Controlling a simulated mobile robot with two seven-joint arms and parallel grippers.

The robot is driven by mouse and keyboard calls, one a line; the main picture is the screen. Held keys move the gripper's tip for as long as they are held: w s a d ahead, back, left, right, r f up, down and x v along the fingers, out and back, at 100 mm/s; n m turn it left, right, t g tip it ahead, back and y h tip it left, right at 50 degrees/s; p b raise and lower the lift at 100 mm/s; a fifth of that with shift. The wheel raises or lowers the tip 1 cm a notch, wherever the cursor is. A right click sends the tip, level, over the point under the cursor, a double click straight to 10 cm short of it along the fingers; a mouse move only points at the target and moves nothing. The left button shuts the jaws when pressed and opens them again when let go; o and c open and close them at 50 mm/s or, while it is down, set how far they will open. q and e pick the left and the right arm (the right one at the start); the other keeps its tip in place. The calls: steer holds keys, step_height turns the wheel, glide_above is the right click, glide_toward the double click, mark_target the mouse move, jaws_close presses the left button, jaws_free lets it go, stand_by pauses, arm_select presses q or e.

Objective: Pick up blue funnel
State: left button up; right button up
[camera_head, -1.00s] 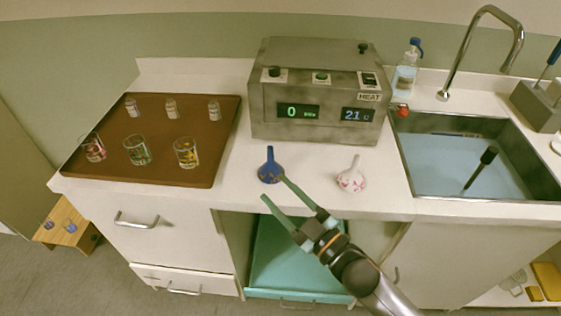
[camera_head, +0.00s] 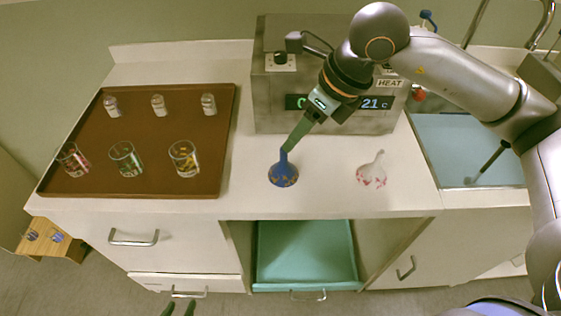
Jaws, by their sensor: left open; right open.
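The blue funnel (camera_head: 284,173) with gold patterns stands spout up on the white counter, near the front edge and in front of the grey heater box. My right gripper (camera_head: 290,146) reaches down from the upper right, with its green fingertips at the funnel's spout. It is open; the fingers overlap in this view, so I cannot tell whether they touch the spout. My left gripper (camera_head: 180,308) is open and empty at the bottom edge, with only its green fingertips showing.
A white funnel with pink patterns (camera_head: 371,172) stands to the right. A brown tray (camera_head: 140,138) with small bottles and glasses is at the left. The heater box (camera_head: 268,108) is behind, and a sink (camera_head: 450,135) is at the right.

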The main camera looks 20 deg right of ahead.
steer(key=d, duration=0.1)
steer(key=h, duration=0.1)
glide_above(283, 162)
steer(key=s+d, duration=0.1)
steer(key=d, duration=0.1)
step_height(283, 162, down, 6)
steer(key=shift+t, duration=0.3)
steer(key=shift+a+p+x, duration=0.15)
steer(key=shift+p+x, duration=0.4)
steer(key=shift+x, duration=0.75)
steer(key=shift+a+p+x, duration=0.1)
steer(key=shift+p+x, duration=0.4)
steer(key=shift+x, duration=0.85)
steer(key=shift+w+r, duration=0.1)
steer(key=shift+c, duration=0.3)
jaws_close()
